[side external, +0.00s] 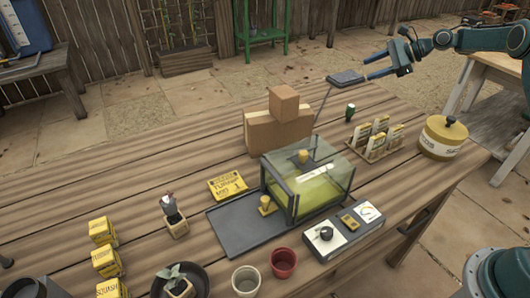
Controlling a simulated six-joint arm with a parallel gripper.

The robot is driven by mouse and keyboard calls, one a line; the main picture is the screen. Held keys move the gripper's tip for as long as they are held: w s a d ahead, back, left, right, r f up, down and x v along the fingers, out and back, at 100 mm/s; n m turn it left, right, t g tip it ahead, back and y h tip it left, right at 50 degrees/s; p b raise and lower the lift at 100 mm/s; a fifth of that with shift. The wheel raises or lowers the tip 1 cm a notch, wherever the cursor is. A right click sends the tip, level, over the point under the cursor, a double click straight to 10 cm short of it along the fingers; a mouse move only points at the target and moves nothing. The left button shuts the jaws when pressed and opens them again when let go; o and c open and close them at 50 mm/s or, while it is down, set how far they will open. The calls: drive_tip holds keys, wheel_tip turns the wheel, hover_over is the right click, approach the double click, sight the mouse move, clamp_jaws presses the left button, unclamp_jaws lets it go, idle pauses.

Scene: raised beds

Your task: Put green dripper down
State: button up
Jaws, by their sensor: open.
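A small dark green bottle with a pale top, which looks like the green dripper (350,111), stands upright on the wooden table, behind the seed packet rack. My gripper (370,68) is in the upper right of the side view, above and slightly right of the bottle and apart from it. Its fingers point left and are spread, with nothing seen between them. A flat dark panel on a thin stem (345,77) shows just left of the fingertips; I cannot tell how near it is in depth.
A glass case (310,180) stands mid-table, with cardboard boxes (278,131) behind it. A packet rack (377,142) and a yellow canister (442,139) are at the right. A control box (342,231), a red pot (284,263) and a white pot (246,281) are in front. The table's back left is clear.

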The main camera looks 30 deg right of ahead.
drive_tip(key=s+a+r+n+g+h, duration=0.2)
drive_tip(key=s+a+r+n+h, duration=0.2)
drive_tip(key=s+a+r+n, duration=0.95)
drive_tip(key=s+a+n+h, duration=0.1)
drive_tip(key=s+a+n, duration=0.1)
drive_tip(key=s, duration=0.7)
drive_tip(key=s+a+f+n+h, duration=0.1)
drive_tip(key=s+a+n, duration=0.2)
drive_tip(key=s, duration=0.7)
drive_tip(key=s+a+f+n+h, duration=0.1)
drive_tip(key=s+a+n, duration=0.2)
drive_tip(key=s, duration=0.7)
drive_tip(key=shift+a+f+g, duration=0.25)
drive_tip(key=shift+a+g, duration=0.15)
drive_tip(key=shift+a, duration=0.25)
drive_tip(key=shift+w, duration=0.1)
